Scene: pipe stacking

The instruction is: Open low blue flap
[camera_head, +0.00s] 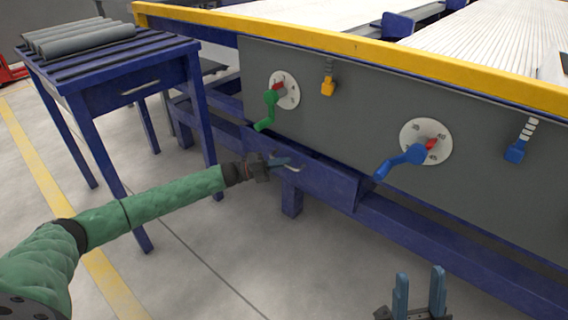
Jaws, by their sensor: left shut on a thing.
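The low blue flap (322,181) is a blue panel on the lower frame of the machine, below the grey panel. It has a small light handle (292,168). My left gripper (281,162) is at the flap's left part, shut on the handle, and its fingers cover part of it. A dark gap shows along the flap's top edge, so it looks tilted outward a little. My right gripper (419,291) is at the bottom right, its two blue fingers upright and apart, with nothing between them.
Above the flap are a green crank (269,108) and a blue crank (401,160) on white dials. A yellow latch (328,87) and a blue latch (515,150) hang on the grey panel. A blue table (120,70) with grey pipes (80,40) stands at left. The floor in front is clear.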

